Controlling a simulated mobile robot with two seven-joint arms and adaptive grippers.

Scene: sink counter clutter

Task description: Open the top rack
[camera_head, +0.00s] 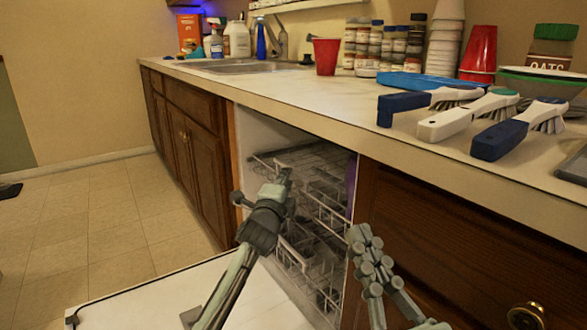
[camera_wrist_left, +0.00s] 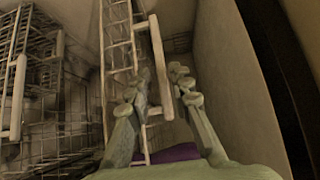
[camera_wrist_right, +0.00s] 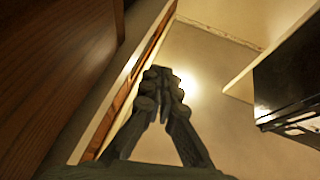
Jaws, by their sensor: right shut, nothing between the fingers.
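The dishwasher stands open, and the wire top rack (camera_head: 322,205) shows inside it under the counter. In the left wrist view, wire rungs (camera_wrist_left: 118,45) and a pale bar (camera_wrist_left: 157,70) of a rack stand close to my gripper. My left gripper (camera_head: 278,182) is at the dishwasher opening, in front of the rack's left part. In the left wrist view its fingers (camera_wrist_left: 160,85) are apart, with the pale bar between or just beyond them; contact cannot be told. My right gripper (camera_head: 358,238) is shut and empty, right of the opening; it also shows in the right wrist view (camera_wrist_right: 162,85).
The dishwasher door (camera_head: 150,295) lies lowered in front. A lower rack (camera_head: 305,270) is partly hidden by my left arm. Wooden cabinets (camera_head: 185,130) flank the opening.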

